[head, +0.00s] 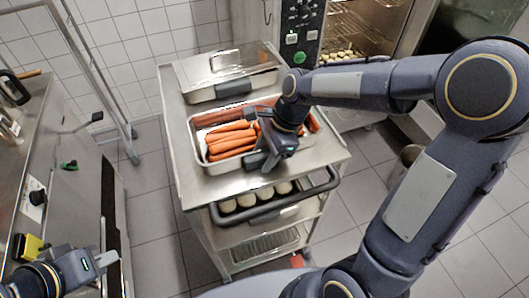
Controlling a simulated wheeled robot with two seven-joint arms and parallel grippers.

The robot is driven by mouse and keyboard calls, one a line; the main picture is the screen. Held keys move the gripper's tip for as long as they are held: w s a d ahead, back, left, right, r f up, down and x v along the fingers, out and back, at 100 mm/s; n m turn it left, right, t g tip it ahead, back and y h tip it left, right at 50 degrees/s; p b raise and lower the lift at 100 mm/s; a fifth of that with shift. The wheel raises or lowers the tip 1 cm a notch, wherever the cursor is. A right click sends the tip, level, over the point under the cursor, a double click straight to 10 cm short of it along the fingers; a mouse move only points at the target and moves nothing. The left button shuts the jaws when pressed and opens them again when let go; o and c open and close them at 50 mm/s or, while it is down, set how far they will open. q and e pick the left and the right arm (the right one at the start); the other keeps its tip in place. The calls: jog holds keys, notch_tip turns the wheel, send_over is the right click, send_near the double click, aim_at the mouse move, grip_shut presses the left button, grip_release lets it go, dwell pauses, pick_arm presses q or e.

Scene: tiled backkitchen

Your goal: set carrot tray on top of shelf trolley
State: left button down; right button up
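The carrot tray (206,165), a shallow metal tray of orange carrots with reddish sausage-like items along its far side, sits on the top shelf of the metal shelf trolley (320,158). My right gripper (264,160) reaches over from the right and is at the tray's near rim, covering part of the carrots and rim. Whether its fingers are closed on the rim is hidden. My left gripper (98,262) is low at the left, away from the trolley, by the counter; its finger opening cannot be made out.
A lidded metal pan (225,72) stands behind the carrot tray on the trolley top. A lower shelf holds a tray of pale round items (248,200) behind the dark handle (290,205). An open oven (355,35) is behind right; a steel counter (60,150) is left.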

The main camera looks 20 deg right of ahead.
jog(key=p+v, duration=0.1)
jog(key=v, duration=1.1)
jog(key=s+f+n+t, duration=0.2)
jog(key=s+n, duration=0.6)
jog(key=s+d+f+n+t, duration=0.1)
jog(key=s+f+n+t, duration=0.1)
jog(key=s+n, duration=0.5)
jog(key=shift+s+n+t+h, duration=0.4)
jog(key=shift+s+t, duration=0.3)
jog(key=shift+s, duration=0.35)
